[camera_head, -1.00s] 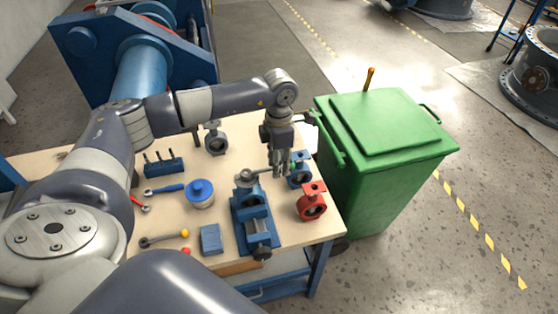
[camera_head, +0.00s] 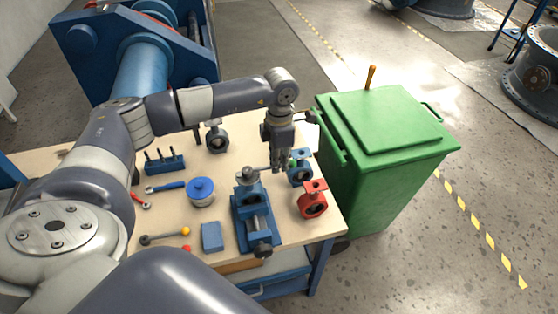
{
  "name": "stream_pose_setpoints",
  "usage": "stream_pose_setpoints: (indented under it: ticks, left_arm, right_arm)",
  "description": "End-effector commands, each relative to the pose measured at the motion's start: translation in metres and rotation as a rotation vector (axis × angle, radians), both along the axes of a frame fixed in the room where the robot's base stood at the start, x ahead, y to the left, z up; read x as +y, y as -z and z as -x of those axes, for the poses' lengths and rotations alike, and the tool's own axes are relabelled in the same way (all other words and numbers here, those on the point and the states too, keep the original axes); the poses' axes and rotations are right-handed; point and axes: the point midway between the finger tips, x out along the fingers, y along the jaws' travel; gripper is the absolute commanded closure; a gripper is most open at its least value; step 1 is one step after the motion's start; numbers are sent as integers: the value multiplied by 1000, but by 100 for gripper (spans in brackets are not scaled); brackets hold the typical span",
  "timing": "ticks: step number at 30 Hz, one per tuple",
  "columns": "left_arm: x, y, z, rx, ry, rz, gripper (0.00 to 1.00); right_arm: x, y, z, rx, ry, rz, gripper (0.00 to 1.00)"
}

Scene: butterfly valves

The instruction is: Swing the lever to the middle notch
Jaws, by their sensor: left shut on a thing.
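A butterfly valve (camera_head: 250,190) is clamped upright in a blue vise (camera_head: 255,222) near the right front of the workbench. Its thin grey lever (camera_head: 262,169) points right and slightly away from me, with a green tip (camera_head: 292,162) just past the fingers. My left gripper (camera_head: 280,164) reaches down from above, with its fingers shut on the lever near its outer end. The notches are too small to make out, so I cannot tell which one the lever is at. My right gripper is out of view.
A blue valve (camera_head: 300,172) and a red valve (camera_head: 312,202) stand right of the vise, the blue one close to my gripper. A grey valve (camera_head: 216,138) stands behind. A blue-lidded tin (camera_head: 201,192) is left. A green bin (camera_head: 385,165) stands beside the bench.

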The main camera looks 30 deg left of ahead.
Motion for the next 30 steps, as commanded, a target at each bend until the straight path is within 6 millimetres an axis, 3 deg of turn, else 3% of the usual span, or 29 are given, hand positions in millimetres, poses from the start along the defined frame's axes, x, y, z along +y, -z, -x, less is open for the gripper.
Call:
stream_pose_setpoints:
  ticks: [30]
  left_arm:
    - [-26,0,29,-9,437,3,100]
  right_arm:
    - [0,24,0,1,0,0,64]
